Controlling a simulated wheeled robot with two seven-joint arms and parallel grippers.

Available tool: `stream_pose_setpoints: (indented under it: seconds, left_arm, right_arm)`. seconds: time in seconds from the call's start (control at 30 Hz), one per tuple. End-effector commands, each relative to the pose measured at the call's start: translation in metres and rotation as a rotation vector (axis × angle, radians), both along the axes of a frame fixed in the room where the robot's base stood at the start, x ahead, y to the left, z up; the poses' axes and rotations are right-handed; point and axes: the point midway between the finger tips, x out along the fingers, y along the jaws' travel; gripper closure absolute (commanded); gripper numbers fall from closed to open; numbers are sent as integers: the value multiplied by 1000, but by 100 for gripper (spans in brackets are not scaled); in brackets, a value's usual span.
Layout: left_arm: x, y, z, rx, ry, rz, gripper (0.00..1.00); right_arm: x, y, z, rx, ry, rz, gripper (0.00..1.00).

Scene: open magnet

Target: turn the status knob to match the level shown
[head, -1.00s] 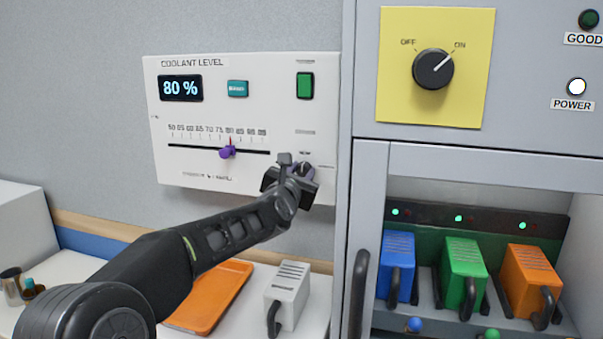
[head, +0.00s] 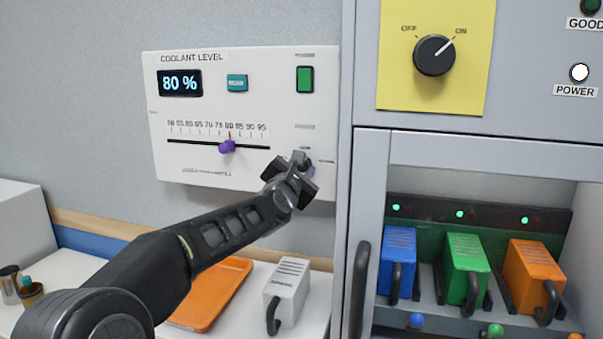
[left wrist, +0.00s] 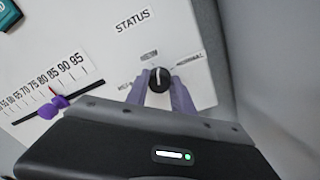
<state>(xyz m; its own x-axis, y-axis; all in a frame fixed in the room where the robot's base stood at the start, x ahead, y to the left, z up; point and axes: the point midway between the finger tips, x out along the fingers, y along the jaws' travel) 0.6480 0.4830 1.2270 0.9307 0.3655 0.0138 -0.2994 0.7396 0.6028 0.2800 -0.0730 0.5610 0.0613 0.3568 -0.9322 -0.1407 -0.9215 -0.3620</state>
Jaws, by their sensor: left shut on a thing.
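The white coolant panel (head: 200,119) hangs on the wall, and its display (head: 180,83) reads 80 %. The purple slider (head: 227,147) stands by the 80 mark of the scale, with a thin red line above it. The black status knob (left wrist: 159,79) is at the panel's lower right, below the word STATUS in the left wrist view. Its white pointer line is near upright in that view. My left gripper (head: 298,165) is at the knob, its purple fingers one on each side, shut on it. In the head view the gripper mostly hides the knob. My right gripper is not in view.
A teal button (head: 237,83) and a green switch (head: 305,80) are on the panel. The grey cabinet (head: 362,165) stands close to the right of my left gripper. An orange tray (head: 213,294) and a grey module (head: 287,290) lie on the counter below.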

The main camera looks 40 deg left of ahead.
Motion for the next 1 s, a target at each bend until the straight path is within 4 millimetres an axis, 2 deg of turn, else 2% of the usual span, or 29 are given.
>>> stream_pose_setpoints:
  seconds: [0.4, 1.0]
  left_arm:
    - [0, -1, -4, 368, 129, 0, 100]
    - [1, -1, -5, 843, 295, -2, 100]
  right_arm:
    - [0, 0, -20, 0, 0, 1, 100]
    - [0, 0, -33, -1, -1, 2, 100]
